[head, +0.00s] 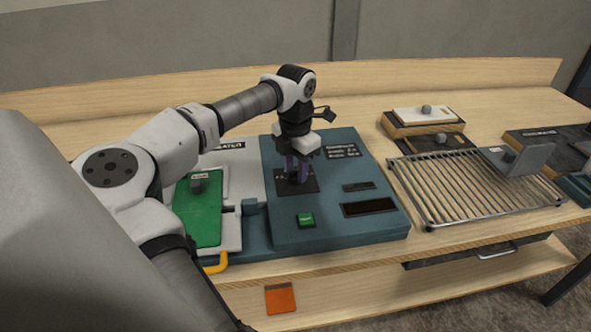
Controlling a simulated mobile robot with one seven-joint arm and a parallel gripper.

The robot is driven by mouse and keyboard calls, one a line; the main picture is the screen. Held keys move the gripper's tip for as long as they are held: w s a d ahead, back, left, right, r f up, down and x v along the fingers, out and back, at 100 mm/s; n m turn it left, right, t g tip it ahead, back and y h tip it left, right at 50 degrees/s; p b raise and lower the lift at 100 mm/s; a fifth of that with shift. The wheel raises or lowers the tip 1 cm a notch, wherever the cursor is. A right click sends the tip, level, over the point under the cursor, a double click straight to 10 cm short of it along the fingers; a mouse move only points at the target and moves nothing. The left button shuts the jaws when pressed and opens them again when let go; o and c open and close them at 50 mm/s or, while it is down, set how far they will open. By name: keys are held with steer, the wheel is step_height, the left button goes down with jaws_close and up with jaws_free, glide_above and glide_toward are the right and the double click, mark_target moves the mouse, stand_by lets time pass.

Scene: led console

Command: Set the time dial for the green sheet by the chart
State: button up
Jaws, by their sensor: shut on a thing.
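My gripper (298,165) points down at the teal console (300,222) and is shut on the time dial, which sits on a dark square plate (308,186). The dial is mostly hidden by the fingers, so its setting cannot be read. The green sheet (200,215) lies on the light press bed at the console's left, with a small dark knob on it. The chart (342,151) is a dark label with pale lines at the console's back right; its text is too small to read.
A green button (306,219) and a dark display (369,208) are on the console's front. A yellow handle (216,264) is at the front left. A wire rack (470,185) stands to the right, with wooden blocks (425,120) behind it. An orange sheet (280,298) lies below.

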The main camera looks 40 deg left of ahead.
mark_target(295, 171)
steer(key=n+b, duration=0.2)
steer(key=n, duration=0.2)
steer(key=shift+f+b, duration=0.15)
steer(key=shift+b, duration=0.15)
steer(key=shift+n+b, duration=0.7)
steer(key=shift+n, duration=0.8)
steer(key=o, duration=1)
steer(key=shift+r, duration=0.2)
step_height(295, 171, up, 14)
steer(key=p, duration=0.9)
steer(key=shift+f, duration=0.15)
